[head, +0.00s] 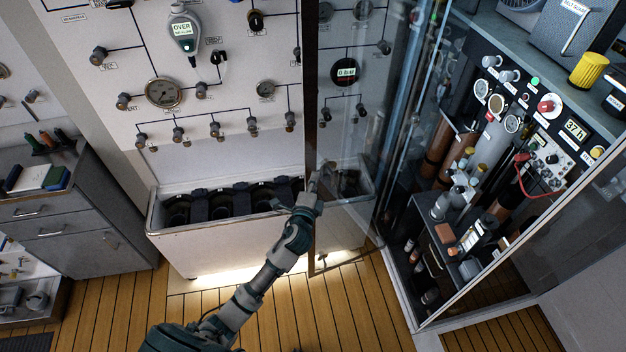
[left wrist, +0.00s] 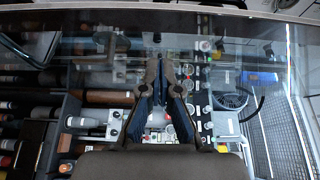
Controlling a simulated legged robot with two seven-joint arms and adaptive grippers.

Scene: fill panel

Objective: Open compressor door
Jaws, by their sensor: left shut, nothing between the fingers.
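The compressor door (head: 350,215) is a glass panel with a dark frame, standing swung out from the compressor cabinet (head: 405,285) in the head view. Its dark upright edge (head: 312,120) is at the left, in front of the wall panel. My left gripper (head: 327,168) is shut and empty at the door, just right of that edge; I cannot tell whether it touches the glass. In the left wrist view the closed fingers (left wrist: 160,62) point at the glass, with the cabinet's contents showing behind. My right gripper is not in view.
A white bin (head: 215,241) with dark compartments stands under the gauge panel (head: 225,65). A grey drawer cabinet (head: 75,232) is at the left. Gauges, bottles and a red cable (head: 533,180) are inside the compressor cabinet. The wooden floor (head: 115,310) is clear in front.

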